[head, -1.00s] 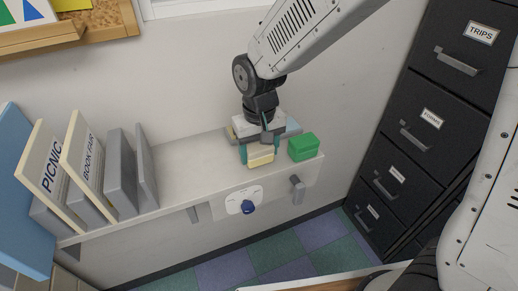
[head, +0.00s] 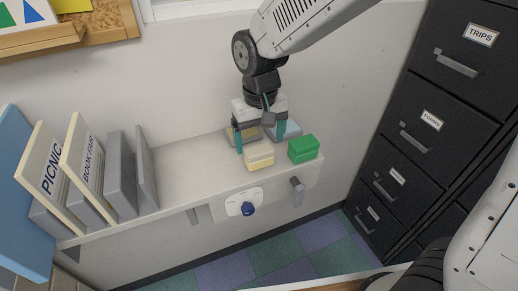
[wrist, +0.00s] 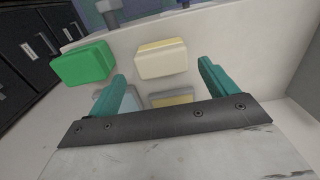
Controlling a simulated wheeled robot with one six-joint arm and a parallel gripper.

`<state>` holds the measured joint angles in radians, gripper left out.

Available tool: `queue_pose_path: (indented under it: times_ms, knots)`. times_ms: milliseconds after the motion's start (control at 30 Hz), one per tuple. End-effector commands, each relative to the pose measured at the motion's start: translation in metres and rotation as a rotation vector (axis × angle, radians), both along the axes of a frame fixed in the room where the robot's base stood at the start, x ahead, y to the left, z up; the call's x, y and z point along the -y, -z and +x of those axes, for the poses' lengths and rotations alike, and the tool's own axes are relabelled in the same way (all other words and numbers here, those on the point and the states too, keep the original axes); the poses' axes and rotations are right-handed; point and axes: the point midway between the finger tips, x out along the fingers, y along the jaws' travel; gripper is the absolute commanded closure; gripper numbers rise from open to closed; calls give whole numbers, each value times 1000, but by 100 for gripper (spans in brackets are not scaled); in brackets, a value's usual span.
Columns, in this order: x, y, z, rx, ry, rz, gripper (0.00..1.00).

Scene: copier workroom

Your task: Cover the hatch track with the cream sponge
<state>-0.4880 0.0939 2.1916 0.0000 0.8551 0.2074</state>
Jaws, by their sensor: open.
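The cream sponge (head: 259,156) sits on the shelf near its front edge, left of the green sponge. It also shows in the wrist view (wrist: 162,60). My gripper (head: 260,140) is open and empty, its teal fingers spread just behind and above the cream sponge; in the wrist view the fingers (wrist: 163,74) are apart with nothing between them. Behind the sponges lie two grey-framed flat pieces: a tan one (wrist: 172,99) and a pale blue one (head: 288,130), both partly hidden by my gripper. I cannot tell which is the hatch track; no hatch marking is readable.
The green sponge (head: 303,149) stands close on the right. Upright books and grey holders (head: 121,172) fill the shelf's left end; the shelf middle (head: 190,172) is clear. A blue-knobbed dial (head: 247,208) and grey handle (head: 297,190) are on the front. Dark filing cabinets (head: 420,130) stand right.

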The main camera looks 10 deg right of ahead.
Motion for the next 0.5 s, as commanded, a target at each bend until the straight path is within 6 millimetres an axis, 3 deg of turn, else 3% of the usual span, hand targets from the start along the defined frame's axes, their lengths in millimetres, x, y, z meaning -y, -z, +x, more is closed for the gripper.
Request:
queue_pose_path:
  times_ms: [200, 500]
  knots:
    - [1, -27, 1, 0, 0, 0, 15]
    - [7, -36, -1, 4, 8, 2, 15]
